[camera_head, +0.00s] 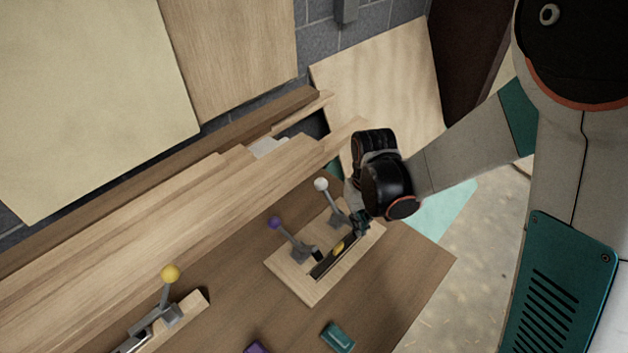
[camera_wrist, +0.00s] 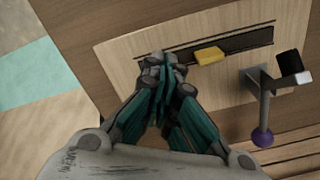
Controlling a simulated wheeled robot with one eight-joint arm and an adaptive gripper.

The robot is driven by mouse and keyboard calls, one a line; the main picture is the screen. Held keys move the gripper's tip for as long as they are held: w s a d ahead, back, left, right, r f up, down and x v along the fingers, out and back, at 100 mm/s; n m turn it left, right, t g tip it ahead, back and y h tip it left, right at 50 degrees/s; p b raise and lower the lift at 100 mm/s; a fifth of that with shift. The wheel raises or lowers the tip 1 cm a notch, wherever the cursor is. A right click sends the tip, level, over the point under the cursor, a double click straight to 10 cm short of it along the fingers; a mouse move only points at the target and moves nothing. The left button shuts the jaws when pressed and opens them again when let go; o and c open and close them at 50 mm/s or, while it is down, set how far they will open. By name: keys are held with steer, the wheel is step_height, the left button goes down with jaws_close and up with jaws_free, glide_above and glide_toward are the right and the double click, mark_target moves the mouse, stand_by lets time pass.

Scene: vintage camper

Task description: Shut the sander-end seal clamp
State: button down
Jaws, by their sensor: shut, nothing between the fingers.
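A light wood board (camera_head: 312,291) on the bench carries a dark strip with a yellow block (camera_head: 338,246) on it. Two lever clamps stand on this board, one with a white knob (camera_head: 321,185) and one with a purple knob (camera_head: 275,222). Both levers stand raised and tilted. I cannot tell which is the sander-end clamp. In the wrist view the purple-knobbed clamp (camera_wrist: 264,104) is at right, its black pad beside the strip's end. My gripper (camera_wrist: 163,68) is shut and empty, over the board near the strip; the white-knobbed clamp does not show there. The head view shows my gripper (camera_head: 362,224) beside the white-knobbed lever.
A yellow-knobbed clamp (camera_head: 169,273) stands on another wood piece at the lower left. A teal block (camera_head: 338,337) and a purple item (camera_head: 257,348) lie near the front. Stacked planks (camera_head: 130,235) run along the back. The bench right of the teal block is clear.

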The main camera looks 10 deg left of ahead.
steer(key=shift+f+b, duration=0.4)
steer(key=shift+f, duration=0.05)
steer(key=shift+r, duration=0.2)
step_height(320, 180, up, 12)
steer(key=p, duration=0.7)
steer(key=shift+p, duration=0.4)
stand_by(0.6)
